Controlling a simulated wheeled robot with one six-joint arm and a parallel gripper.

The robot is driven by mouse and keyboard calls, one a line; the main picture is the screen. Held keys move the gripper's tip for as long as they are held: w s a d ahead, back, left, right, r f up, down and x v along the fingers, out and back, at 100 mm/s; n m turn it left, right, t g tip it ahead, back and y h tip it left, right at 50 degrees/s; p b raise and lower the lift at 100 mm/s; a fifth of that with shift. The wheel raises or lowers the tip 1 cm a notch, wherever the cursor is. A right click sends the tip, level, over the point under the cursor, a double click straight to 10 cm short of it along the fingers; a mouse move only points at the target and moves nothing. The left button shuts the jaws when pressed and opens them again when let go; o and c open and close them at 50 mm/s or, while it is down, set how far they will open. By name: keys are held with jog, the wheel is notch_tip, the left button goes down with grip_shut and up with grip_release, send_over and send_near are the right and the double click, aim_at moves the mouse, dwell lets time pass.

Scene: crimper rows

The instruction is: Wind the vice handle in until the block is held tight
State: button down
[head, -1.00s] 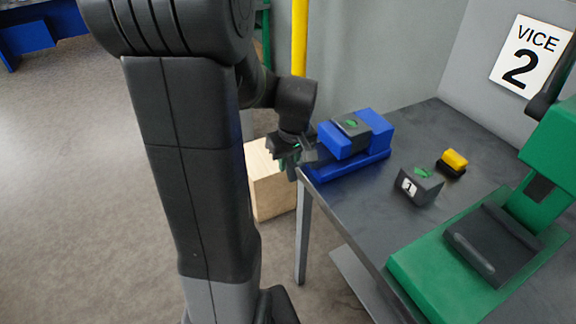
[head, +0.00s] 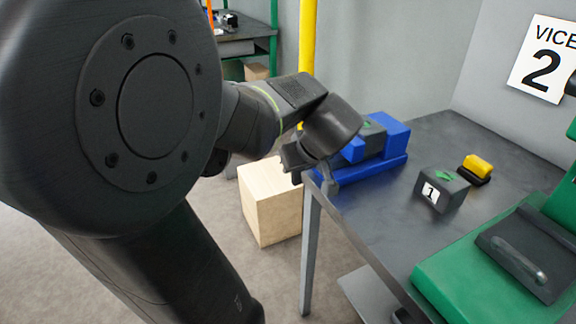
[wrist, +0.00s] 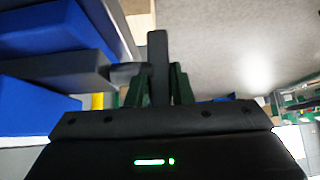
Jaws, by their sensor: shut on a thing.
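The blue vice (head: 392,140) stands at the left corner of the grey table. In the wrist view my gripper (wrist: 158,84) is shut on the dark vice handle (wrist: 158,62), with a green finger on each side. The handle joins a short spindle (wrist: 124,76) leading to the blue vice (wrist: 60,32) at the left.
A dark block marked 1 (head: 441,190) and a yellow-and-black piece (head: 477,168) lie on the table (head: 375,220). A green machine (head: 470,260) fills the right. A wooden box (head: 270,205) stands on the floor beside the table, near a yellow post (head: 307,40).

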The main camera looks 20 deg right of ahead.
jog(key=shift+r, duration=0.1)
dwell(0.3)
jog(key=c, duration=1.3)
grip_release()
jog(key=p+v, duration=0.1)
jog(key=v, duration=1.2)
jog(key=shift+s+r, duration=0.25)
jog(key=shift+r, duration=0.05)
